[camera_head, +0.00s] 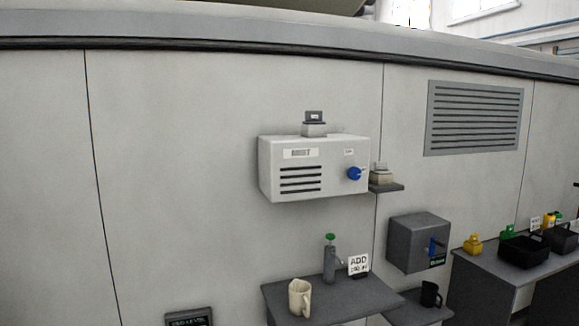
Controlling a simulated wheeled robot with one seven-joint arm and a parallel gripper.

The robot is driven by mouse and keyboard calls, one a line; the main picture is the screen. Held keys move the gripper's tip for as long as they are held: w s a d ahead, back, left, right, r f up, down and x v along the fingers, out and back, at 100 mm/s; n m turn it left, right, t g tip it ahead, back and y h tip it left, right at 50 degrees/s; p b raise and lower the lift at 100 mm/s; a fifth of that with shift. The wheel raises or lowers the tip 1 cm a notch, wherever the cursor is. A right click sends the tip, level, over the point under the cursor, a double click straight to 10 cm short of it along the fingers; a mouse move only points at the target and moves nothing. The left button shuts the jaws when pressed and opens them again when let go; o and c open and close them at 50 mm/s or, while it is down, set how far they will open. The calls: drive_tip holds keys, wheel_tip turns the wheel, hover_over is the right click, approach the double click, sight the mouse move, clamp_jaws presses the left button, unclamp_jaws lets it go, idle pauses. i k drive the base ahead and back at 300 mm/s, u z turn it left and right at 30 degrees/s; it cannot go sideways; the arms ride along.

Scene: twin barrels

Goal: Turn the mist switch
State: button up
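A light grey wall box (320,190) with dark slots is mounted on the pale wall, near the middle of the head view. A round blue knob (354,174) sits on the right of its front face. The label (300,154) at its upper left is too blurred to read surely, so I cannot tell whether this is the mist switch. A darker grey box (408,246) with a blue lever (432,247) hangs lower right; its small label is not readable. My gripper is not in view.
A small shelf (386,187) juts out beside the knob. A desk (484,285) with black bins stands right.

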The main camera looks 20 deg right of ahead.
sight(355, 172)
drive_tip(key=z, duration=0.4)
drive_tip(key=k, duration=0.45)
drive_tip(key=z, duration=0.9)
drive_tip(key=i, duration=0.85)
drive_tip(key=u, duration=0.7)
